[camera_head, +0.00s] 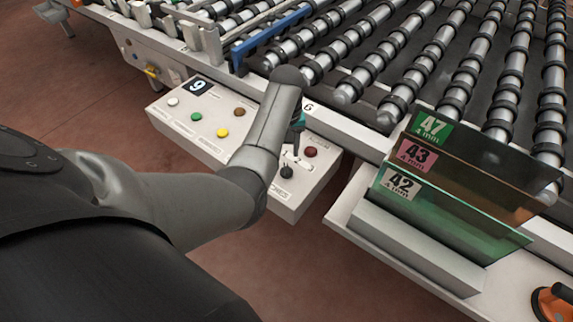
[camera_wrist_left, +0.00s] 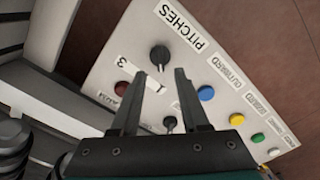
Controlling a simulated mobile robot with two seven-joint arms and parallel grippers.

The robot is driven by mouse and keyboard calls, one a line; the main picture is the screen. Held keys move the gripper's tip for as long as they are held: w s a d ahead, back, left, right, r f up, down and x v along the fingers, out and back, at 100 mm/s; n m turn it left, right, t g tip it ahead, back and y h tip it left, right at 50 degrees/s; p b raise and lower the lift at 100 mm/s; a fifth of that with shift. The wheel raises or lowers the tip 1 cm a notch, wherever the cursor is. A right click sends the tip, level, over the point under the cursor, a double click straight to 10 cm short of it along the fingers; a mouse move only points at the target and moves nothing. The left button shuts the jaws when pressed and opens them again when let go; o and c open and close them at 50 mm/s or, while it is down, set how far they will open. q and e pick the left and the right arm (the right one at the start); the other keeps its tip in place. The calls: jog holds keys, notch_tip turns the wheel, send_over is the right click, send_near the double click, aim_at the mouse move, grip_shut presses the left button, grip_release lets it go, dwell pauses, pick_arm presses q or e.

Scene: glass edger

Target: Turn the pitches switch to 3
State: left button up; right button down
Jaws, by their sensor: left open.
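The pitches switch is a black knob (camera_wrist_left: 160,54) on the pale control panel (camera_wrist_left: 110,50), beside the printed word PITCHES. In the head view the knob (camera_head: 287,171) is near the panel's front right edge. My left gripper (camera_wrist_left: 160,74) is open and empty, its two dark fingertips apart, just short of the knob in the wrist view. In the head view the gripper (camera_head: 297,128) is partly hidden by my arm.
Coloured buttons, including yellow (camera_head: 222,132) and red (camera_head: 310,152), and a second black knob (camera_wrist_left: 170,122) share the panel. Rollers (camera_head: 400,55) lie behind it. Glass plates labelled 42, 43 and 47 (camera_head: 450,210) stand at the right.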

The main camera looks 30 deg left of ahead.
aim_at(287, 168)
pick_arm(q)
notch_tip(287, 168, down, 7)
jog(key=shift+r+b, duration=0.2)
jog(key=shift+b, duration=0.7)
grip_shut()
